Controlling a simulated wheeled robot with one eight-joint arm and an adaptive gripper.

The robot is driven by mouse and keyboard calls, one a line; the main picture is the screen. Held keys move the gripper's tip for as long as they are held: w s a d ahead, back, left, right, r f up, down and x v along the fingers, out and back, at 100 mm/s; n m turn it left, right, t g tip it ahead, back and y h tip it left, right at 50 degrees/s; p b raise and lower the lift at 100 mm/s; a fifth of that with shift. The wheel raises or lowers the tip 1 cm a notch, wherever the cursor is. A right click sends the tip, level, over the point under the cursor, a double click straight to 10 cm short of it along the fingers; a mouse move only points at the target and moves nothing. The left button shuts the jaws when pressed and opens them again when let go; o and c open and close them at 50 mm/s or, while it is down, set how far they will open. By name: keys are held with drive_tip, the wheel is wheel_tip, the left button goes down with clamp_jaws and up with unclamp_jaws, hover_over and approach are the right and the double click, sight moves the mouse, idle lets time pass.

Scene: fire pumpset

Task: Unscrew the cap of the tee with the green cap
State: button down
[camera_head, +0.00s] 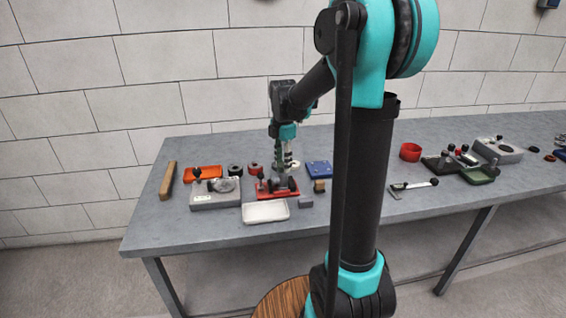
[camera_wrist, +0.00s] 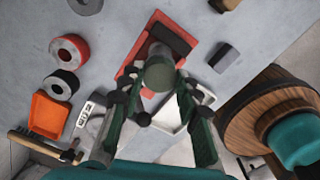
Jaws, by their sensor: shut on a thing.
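In the wrist view, a grey-green round cap (camera_wrist: 160,73) sits between the tips of my gripper (camera_wrist: 161,84), which is shut on it from both sides. It belongs to a dark tee (camera_wrist: 170,38), which lies over a red base (camera_wrist: 187,22). In the head view, my gripper (camera_head: 286,162) points down over the red base (camera_head: 289,193) on the grey table. The fingers and the arm hide much of the tee there, and the cap cannot be made out clearly.
A white tray (camera_head: 265,211) lies in front of the red base, with a grey block (camera_head: 305,201) and wooden block (camera_head: 319,186) to its right. A grey labelled fixture (camera_head: 206,201) and orange tray (camera_head: 204,172) stand left. A blue tray (camera_head: 321,168) lies behind right.

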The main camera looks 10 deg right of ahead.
drive_tip(key=n, duration=0.4)
drive_tip(key=shift+n, duration=0.3)
drive_tip(key=n, duration=0.4)
drive_tip(key=shift+n, duration=0.3)
drive_tip(key=c, duration=1.2)
unclamp_jaws()
